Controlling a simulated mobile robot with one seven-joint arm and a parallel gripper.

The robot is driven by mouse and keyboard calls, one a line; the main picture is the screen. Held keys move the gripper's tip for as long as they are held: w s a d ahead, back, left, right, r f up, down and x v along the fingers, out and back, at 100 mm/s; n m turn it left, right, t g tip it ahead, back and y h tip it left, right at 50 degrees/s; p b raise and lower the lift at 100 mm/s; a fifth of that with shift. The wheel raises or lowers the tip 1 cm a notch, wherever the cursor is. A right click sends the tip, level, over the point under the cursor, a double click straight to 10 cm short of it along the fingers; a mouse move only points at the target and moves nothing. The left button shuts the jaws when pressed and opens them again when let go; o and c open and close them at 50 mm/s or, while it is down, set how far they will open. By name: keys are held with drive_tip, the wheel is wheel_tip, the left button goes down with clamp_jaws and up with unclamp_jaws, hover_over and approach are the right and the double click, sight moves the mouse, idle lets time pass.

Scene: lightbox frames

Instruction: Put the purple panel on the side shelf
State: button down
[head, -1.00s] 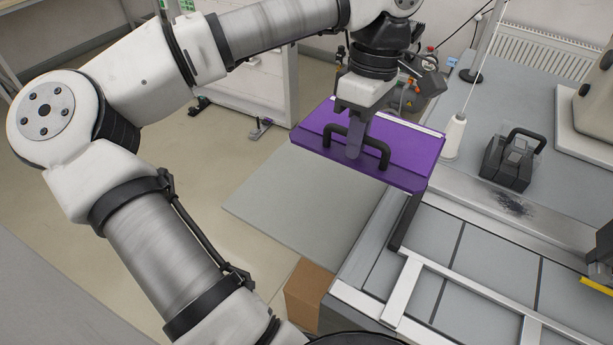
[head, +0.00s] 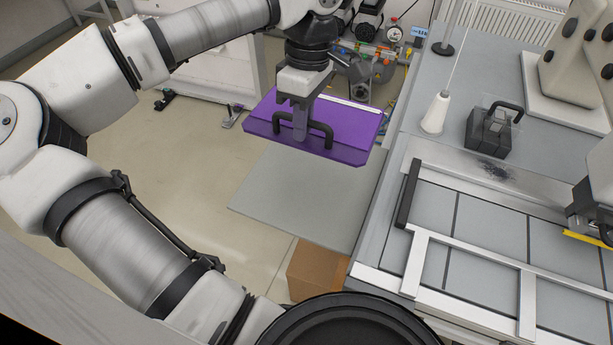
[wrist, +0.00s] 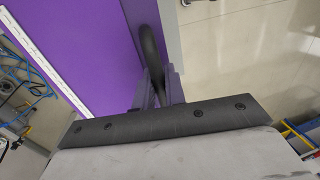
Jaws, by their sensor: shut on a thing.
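The purple panel (head: 345,122) is a flat plate with a black bar handle (head: 318,133) and a pale strip along its far edge. My gripper (head: 300,132) is shut on the handle and holds the panel roughly level. The wrist view shows the purple panel (wrist: 85,50) and the handle (wrist: 150,55) between the fingers (wrist: 158,95). The side shelf (head: 305,195) is a grey flat plate at the left side of the bench. Its visible surface is bare. The panel covers its far part in the head view; the height between them is hard to tell.
The bench (head: 560,70) carries a framed tray of grey panels (head: 480,240), a white thread cone (head: 435,112) and a black handled block (head: 490,130). A cardboard box (head: 318,270) is below the shelf. Hoses and a gauge (head: 393,35) are behind the panel. Open floor lies left.

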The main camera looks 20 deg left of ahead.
wheel_tip(320, 180, down, 18)
drive_tip(key=b, duration=1)
drive_tip(key=shift+r, duration=0.35)
drive_tip(key=c, duration=1.9)
unclamp_jaws()
drive_tip(key=o, duration=0.4)
drive_tip(key=shift+o, duration=0.2)
drive_tip(key=r, duration=0.4)
drive_tip(key=w+r+b, duration=0.1)
drive_tip(key=r, duration=0.3)
drive_tip(key=w+r, duration=0.1)
drive_tip(key=r, duration=0.2)
drive_tip(key=shift+w+r+b, duration=0.15)
drive_tip(key=shift+r+b, duration=0.15)
drive_tip(key=shift+r, duration=0.1)
drive_tip(key=shift+d, duration=0.1)
